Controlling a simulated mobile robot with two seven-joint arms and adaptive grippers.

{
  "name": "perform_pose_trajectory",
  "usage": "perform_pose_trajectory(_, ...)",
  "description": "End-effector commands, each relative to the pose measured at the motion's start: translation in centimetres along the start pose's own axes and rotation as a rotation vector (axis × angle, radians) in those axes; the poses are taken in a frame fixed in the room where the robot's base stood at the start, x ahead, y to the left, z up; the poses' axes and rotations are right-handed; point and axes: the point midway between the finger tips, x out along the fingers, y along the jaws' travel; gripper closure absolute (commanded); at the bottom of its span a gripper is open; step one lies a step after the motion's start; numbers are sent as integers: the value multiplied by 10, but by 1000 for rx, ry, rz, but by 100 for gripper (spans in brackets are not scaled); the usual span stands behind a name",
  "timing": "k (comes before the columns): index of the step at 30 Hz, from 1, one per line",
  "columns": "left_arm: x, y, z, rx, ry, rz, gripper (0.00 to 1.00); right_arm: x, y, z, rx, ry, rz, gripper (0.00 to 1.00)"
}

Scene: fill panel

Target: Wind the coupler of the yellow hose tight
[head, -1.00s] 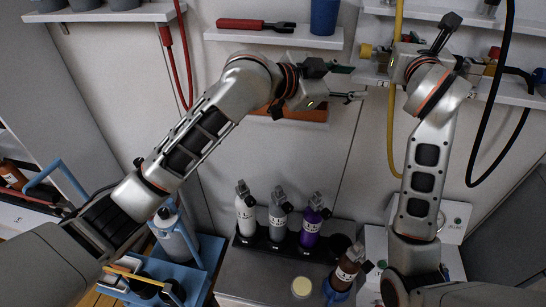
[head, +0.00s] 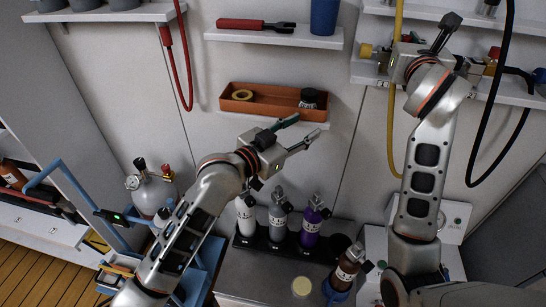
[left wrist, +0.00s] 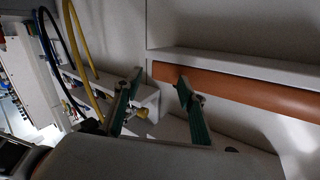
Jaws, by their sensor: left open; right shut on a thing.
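The yellow hose (head: 393,145) hangs down the wall at the right of the head view, passing behind my right gripper. It also shows in the left wrist view (left wrist: 77,38). My right gripper (head: 405,62) is at the right wall shelf, shut at the hose's end; its fingertips and the coupler are hidden behind its own body. A yellow knob (head: 366,51) sticks out to its left. My left gripper (head: 308,128) is open and empty, in front of the wall below the orange tray, well apart from the hose. Its two fingers show in the left wrist view (left wrist: 157,88).
The orange tray (head: 275,111) holds a yellow ring and a dark jar. Several bottles stand in a black rack (head: 255,243) below my left gripper. A black hose (head: 476,150) loops at the right; a red hose (head: 183,85) hangs at the left.

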Motion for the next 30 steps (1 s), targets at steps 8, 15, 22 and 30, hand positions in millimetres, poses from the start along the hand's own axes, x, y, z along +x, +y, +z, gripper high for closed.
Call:
perform_pose_trajectory(8, -22, -7, 48, -56, -45, -60, 60, 0, 0, 0, 0, 0, 0, 100)
perform_pose_trajectory(15, -42, -11, 83, -94, -81, -107, 60, 0, 0, 0, 0, 0, 0, 100)
perform_pose_trajectory(22, -55, -13, 105, -112, -106, -136, 60, 0, 0, 0, 0, -1, 0, 100)
perform_pose_trajectory(30, -59, -14, 111, -118, -112, -144, 60, 0, 0, 0, 0, -1, 0, 100)
